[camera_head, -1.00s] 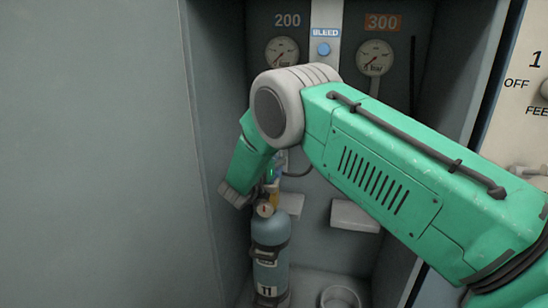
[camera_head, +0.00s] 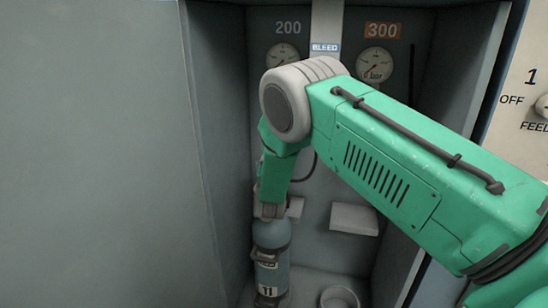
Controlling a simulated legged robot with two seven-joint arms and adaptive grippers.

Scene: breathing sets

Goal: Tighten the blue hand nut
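A blue-grey breathing cylinder (camera_head: 272,262) marked 11 stands upright at the lower left inside the cabinet. My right arm comes in from the right and bends down at its elbow. My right gripper (camera_head: 269,209) is at the top of the cylinder, over its valve area. I cannot tell whether its fingers are open or shut, or whether they touch anything. No blue hand nut shows; the valve and fittings at the cylinder top are hidden behind the gripper and forearm. My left gripper is not in view.
The cabinet back carries a 200 gauge (camera_head: 283,54), a 300 gauge (camera_head: 376,65) and a BLEED label (camera_head: 325,47). A pale shelf block (camera_head: 354,219) juts out to the right, above an empty ring holder (camera_head: 340,298). Cabinet walls stand close on both sides.

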